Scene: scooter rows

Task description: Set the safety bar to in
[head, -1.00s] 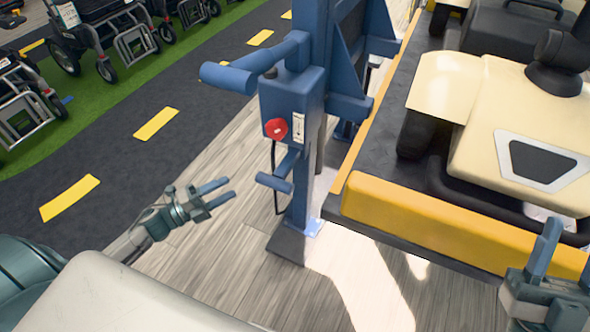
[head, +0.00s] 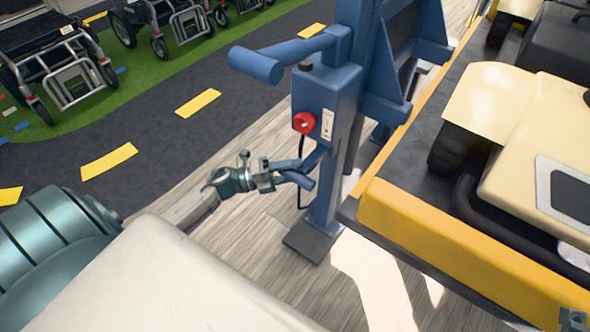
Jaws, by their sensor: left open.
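A blue post (head: 325,195) carries a box (head: 326,95) with a red knob (head: 304,123) and a pale label strip. A thick blue bar (head: 256,65) sticks out to the left above the box, clear of my grippers.
A yellow-edged platform (head: 440,245) with cream scooters (head: 540,130) stands to the right of the post. Wheelchairs (head: 60,60) stand on green flooring at the upper left. A dark lane with yellow dashes and bare wooden floor (head: 250,240) lie between.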

